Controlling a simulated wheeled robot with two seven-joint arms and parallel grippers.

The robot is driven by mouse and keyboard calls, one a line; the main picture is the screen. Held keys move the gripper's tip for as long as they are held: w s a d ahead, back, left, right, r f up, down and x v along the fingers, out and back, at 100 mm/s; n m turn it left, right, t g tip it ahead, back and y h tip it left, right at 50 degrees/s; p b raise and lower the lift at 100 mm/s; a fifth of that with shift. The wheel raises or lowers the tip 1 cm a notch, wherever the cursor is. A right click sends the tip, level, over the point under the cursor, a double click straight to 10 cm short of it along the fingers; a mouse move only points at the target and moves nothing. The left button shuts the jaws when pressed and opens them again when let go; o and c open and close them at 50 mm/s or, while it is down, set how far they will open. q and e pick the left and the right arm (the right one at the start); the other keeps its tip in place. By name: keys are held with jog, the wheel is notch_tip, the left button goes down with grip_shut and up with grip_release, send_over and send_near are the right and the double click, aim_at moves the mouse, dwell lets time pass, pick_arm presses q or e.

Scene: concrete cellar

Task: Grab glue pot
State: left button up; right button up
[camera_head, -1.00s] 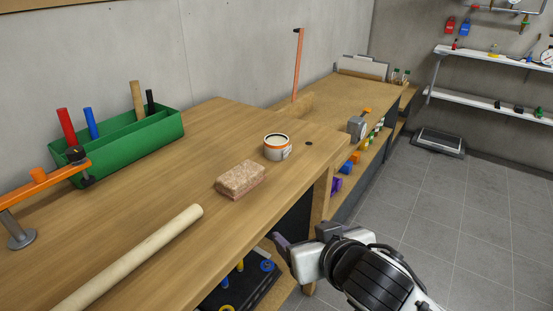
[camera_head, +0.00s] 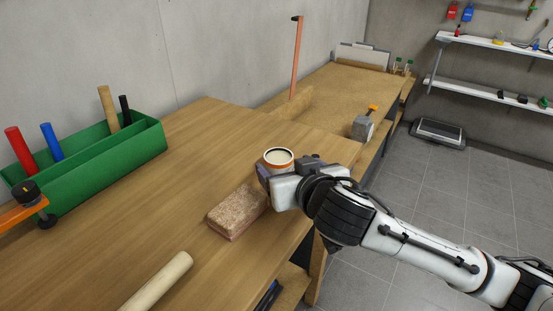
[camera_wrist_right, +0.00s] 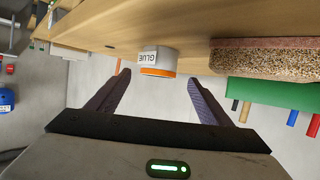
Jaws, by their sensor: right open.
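The glue pot (camera_head: 278,156) is a small round tin with a white and orange side and a pale top. It stands on the wooden workbench (camera_head: 190,150), its lower part hidden behind my right gripper (camera_head: 287,169). In the right wrist view the pot (camera_wrist_right: 157,61), labelled GLUE, appears upside down. It lies ahead of and roughly between the tips of my open right gripper (camera_wrist_right: 159,77), with clear space to both fingers. My left gripper is not in view.
A reddish-brown brick-like block (camera_head: 237,213) lies close by the pot, also in the wrist view (camera_wrist_right: 265,58). A wooden rod (camera_head: 157,283) lies nearer. A green tool caddy (camera_head: 95,165) stands at left. A grey clamp-like tool (camera_head: 363,128) is beyond on the lower bench.

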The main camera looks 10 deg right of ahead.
aim_at(280, 157)
jog(key=shift+r+x, duration=0.1)
jog(key=shift+x, duration=1.65)
jog(key=shift+r+x, duration=0.15)
jog(key=shift+x, duration=1.55)
jog(key=shift+w+d, duration=0.15)
jog(key=c, duration=1.2)
jog(key=shift+c, duration=0.5)
jog(key=shift+r, duration=0.15)
